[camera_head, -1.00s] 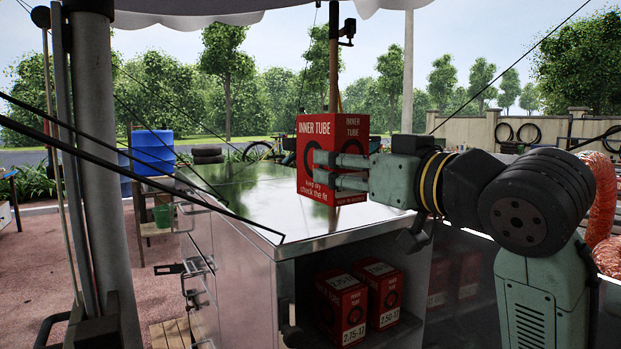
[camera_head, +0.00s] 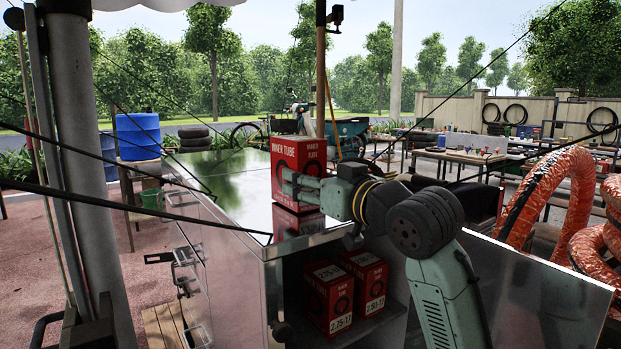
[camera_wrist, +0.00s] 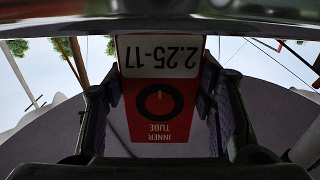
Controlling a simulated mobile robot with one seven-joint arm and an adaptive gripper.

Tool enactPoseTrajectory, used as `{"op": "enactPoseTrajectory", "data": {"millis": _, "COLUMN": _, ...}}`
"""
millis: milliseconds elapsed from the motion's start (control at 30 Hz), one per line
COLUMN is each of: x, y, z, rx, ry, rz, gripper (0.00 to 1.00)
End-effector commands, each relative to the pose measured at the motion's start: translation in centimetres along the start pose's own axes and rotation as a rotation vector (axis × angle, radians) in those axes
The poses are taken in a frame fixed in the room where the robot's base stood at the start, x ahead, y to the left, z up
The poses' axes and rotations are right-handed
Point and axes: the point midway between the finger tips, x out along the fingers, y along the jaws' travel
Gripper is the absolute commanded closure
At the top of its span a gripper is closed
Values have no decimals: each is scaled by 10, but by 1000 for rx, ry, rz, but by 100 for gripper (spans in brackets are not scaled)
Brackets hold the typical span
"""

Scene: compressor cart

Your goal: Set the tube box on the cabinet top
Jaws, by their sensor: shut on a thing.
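The red tube box (camera_head: 312,162), marked INNER TUBE, is upright over the front right part of the shiny cabinet top (camera_head: 232,196). Its reflection shows directly under it; I cannot tell whether its base touches the metal. My gripper (camera_head: 290,187) comes from the right and is shut on the box's lower half. In the wrist view the box (camera_wrist: 158,100) sits between both fingers, its label 2.25-17 upside down. The fingers partly hide its sides.
Two more red tube boxes (camera_head: 330,298) stand on the open shelf below the top. A grey post (camera_head: 75,180) and thin dark lines cross at left. Orange ducting (camera_head: 545,195) and a metal panel (camera_head: 530,285) are at right. The cabinet top's left and rear are clear.

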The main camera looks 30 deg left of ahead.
Motion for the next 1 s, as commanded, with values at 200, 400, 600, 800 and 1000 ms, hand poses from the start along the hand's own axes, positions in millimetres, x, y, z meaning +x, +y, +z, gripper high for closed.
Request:
{"op": "enactPoseTrajectory", "data": {"millis": 200, "x": 0, "y": 0, "z": 2, "rx": 0, "ry": 2, "rz": 0, "gripper": 88}}
{"op": "enactPoseTrajectory", "data": {"millis": 400, "x": 0, "y": 0, "z": 4, "rx": 0, "ry": -1, "rz": 0, "gripper": 40}}
{"op": "enactPoseTrajectory", "data": {"millis": 600, "x": 0, "y": 0, "z": 4, "rx": 0, "ry": -1, "rz": 0, "gripper": 29}}
{"op": "enactPoseTrajectory", "data": {"millis": 800, "x": 0, "y": 0, "z": 3, "rx": 0, "ry": -1, "rz": 0, "gripper": 29}}
{"op": "enactPoseTrajectory", "data": {"millis": 1000, "x": -7, "y": 1, "z": 1, "rx": 0, "ry": 0, "rz": 1, "gripper": 29}}
